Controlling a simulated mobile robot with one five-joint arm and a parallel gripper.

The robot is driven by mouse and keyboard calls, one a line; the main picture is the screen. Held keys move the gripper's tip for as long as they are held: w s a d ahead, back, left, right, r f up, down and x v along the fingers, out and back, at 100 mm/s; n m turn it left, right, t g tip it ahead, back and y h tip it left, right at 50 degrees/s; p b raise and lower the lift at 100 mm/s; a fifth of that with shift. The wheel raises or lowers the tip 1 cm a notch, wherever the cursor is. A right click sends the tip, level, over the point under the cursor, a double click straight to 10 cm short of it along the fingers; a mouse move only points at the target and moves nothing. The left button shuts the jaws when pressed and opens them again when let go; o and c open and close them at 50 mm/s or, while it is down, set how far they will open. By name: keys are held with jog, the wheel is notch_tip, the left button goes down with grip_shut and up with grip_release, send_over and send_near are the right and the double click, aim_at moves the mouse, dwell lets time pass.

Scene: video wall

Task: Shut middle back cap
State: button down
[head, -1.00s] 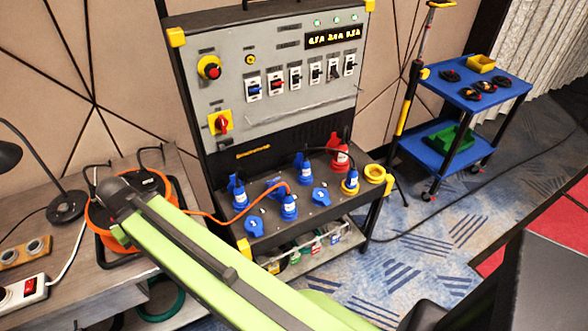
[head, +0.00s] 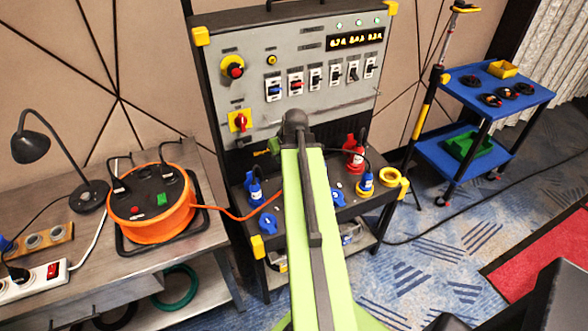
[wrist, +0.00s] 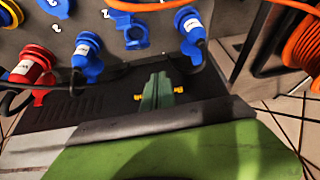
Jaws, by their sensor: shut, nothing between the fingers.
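In the head view my arm hides this socket. My gripper (wrist: 157,84) shows in the wrist view as shut, empty green fingers over the black vented panel. It is apart from the socket, just below it in the picture.
Neighbouring plugs are the blue left back one (wrist: 190,36), another blue one (wrist: 86,56) and a red one (wrist: 34,66). An orange cable reel (head: 152,210) stands on the bench at left. A blue trolley (head: 500,90) stands at right.

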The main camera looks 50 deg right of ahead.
jog(key=s+d, duration=0.3)
jog(key=d, duration=0.2)
jog(key=shift+h, duration=0.3)
jog(key=b+x, duration=0.9)
jog(key=x, duration=0.1)
jog(key=shift+w+a+r, duration=0.1)
jog(key=shift+w+a, duration=0.15)
jog(key=shift+w, duration=0.2)
jog(key=shift+s+a+f+b, duration=0.25)
jog(key=shift+s+f+b, duration=0.25)
jog(key=shift+b, duration=0.1)
jog(key=shift+s+a+f+b, duration=0.25)
jog(key=shift+s+f+b, duration=0.2)
jog(key=shift+s+b, duration=0.1)
jog(key=shift+s+a+f, duration=0.1)
jog(key=shift+s, duration=0.25)
